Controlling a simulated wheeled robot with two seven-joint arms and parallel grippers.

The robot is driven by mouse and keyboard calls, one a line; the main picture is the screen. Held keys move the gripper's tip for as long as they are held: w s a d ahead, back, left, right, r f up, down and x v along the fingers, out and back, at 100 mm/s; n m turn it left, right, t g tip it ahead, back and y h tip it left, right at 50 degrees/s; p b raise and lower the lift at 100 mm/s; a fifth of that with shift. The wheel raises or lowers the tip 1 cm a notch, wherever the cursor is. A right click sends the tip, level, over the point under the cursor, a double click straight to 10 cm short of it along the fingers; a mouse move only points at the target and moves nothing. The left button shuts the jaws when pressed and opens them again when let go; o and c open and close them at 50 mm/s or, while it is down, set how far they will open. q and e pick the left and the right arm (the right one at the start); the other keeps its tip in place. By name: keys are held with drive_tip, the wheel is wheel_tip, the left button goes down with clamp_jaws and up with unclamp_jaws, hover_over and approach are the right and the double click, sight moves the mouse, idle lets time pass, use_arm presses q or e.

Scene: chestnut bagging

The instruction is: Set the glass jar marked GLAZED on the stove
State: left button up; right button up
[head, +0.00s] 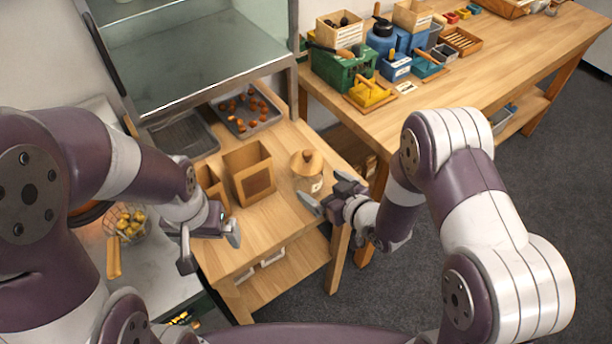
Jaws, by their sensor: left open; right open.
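A glass jar (308,184) with a round wooden lid stands upright on the small wooden table, near its right edge. Its marking is too small to read. My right gripper (324,192) is open just to the right of and in front of the jar, with its fingers pointing toward it. I cannot tell whether a finger touches the glass. My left gripper (210,248) is open and empty over the table's left front part. A pale surface (155,268) on the left, partly behind my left arm, may be the stove; a wire basket with yellow pieces (128,224) is on it.
Two open brown boxes, one larger (250,174), stand left of the jar. Behind them are a tray of chestnuts (246,110) and an empty dark tray (184,136). A glass-fronted cabinet rises at the back. A workbench (440,92) with bins and tools stands right.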

drive_tip(key=p+x, duration=0.1)
drive_tip(key=x, duration=0.5)
drive_tip(key=shift+w+a, duration=0.15)
drive_tip(key=shift+a, duration=0.2)
drive_tip(key=shift+d, duration=0.1)
drive_tip(key=c, duration=1.1)
drive_tip(key=shift+r, duration=0.2)
